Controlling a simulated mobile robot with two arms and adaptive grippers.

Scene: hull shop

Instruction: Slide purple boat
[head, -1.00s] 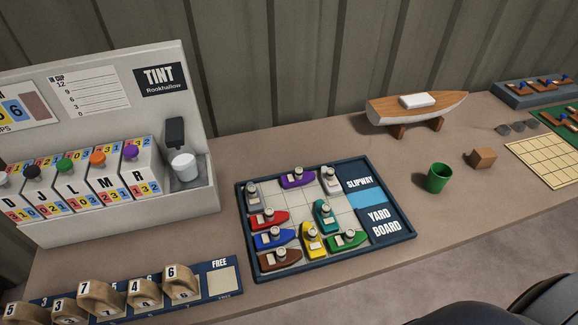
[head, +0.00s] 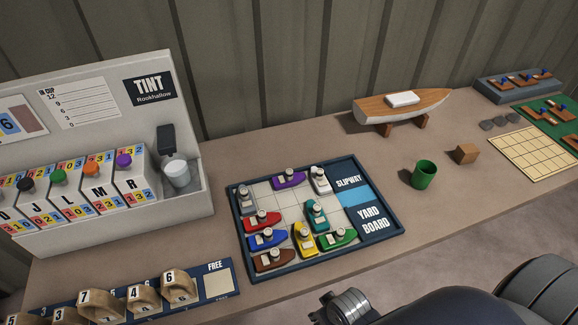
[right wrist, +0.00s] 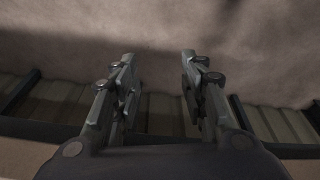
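The purple boat (head: 289,179) sits at the top edge of the yard board (head: 330,258), between a grey boat (head: 246,200) on the left and a white-grey boat (head: 320,180) on the right. Red (head: 262,221), blue (head: 267,238), brown (head: 273,259), yellow (head: 304,239), teal (head: 316,215) and green (head: 338,237) boats stand below it. The slipway is a blue patch (head: 355,197) at the right side. My right gripper (right wrist: 158,75) is open and empty in the right wrist view, away from the board. My left gripper is in neither view.
A tint box (head: 110,220) stands at the left, with numbered blocks on a rack (head: 215,285) in front. A green cup (head: 423,174), a wooden block (head: 466,154) and a model hull (head: 400,105) are right of the board. The table in front of the board is clear.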

